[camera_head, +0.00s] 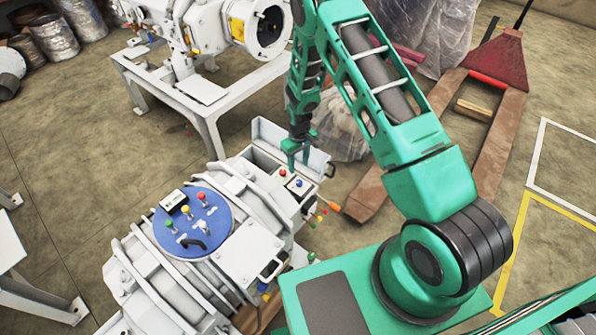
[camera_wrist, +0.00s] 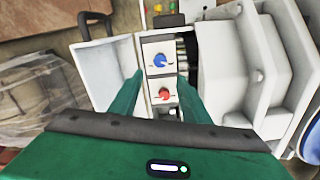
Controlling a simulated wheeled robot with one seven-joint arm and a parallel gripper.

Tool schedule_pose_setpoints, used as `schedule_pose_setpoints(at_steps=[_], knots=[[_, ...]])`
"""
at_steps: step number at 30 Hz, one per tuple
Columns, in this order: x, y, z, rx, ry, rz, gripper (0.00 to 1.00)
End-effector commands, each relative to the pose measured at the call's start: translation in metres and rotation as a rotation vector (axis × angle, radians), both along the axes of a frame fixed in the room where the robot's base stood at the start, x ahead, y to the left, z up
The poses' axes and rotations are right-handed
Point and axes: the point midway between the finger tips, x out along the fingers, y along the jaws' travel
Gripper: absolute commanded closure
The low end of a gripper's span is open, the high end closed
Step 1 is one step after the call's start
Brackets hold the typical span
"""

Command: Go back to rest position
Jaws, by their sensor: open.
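My gripper (camera_head: 297,158) hangs from my green arm, pointing down over the white vacuum machine (camera_head: 240,256). It is open, and I see nothing held in it. In the wrist view the two green fingers (camera_wrist: 160,88) stand on either side of a small white panel with a blue knob (camera_wrist: 159,60) and a red knob (camera_wrist: 164,94). The same panel shows in the head view just below the fingertips, with the red knob (camera_head: 282,172) and the blue knob (camera_head: 299,183). I cannot tell whether the fingers touch the panel.
A blue disc (camera_head: 193,222) with coloured knobs tops the machine. A second white machine (camera_head: 205,25) stands on a frame behind. A red-brown pallet jack (camera_head: 491,130) and wrapped goods (camera_head: 338,125) lie beyond; floor is open at left.

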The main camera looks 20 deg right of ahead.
Motion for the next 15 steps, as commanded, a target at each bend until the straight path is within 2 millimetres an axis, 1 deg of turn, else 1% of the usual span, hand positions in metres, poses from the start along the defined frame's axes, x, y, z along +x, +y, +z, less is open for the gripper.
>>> schedule_pose_setpoints(at_steps=[1, 4, 15], knots=[[0.0001, 0.0000, 0.0049, 0.000, -0.001, 0.000, 0.57], [-0.0001, 0.0000, 0.0096, 0.000, 0.000, 0.000, 0.57], [-0.0002, 0.0000, 0.0111, 0.000, 0.000, 0.000, 0.57]])
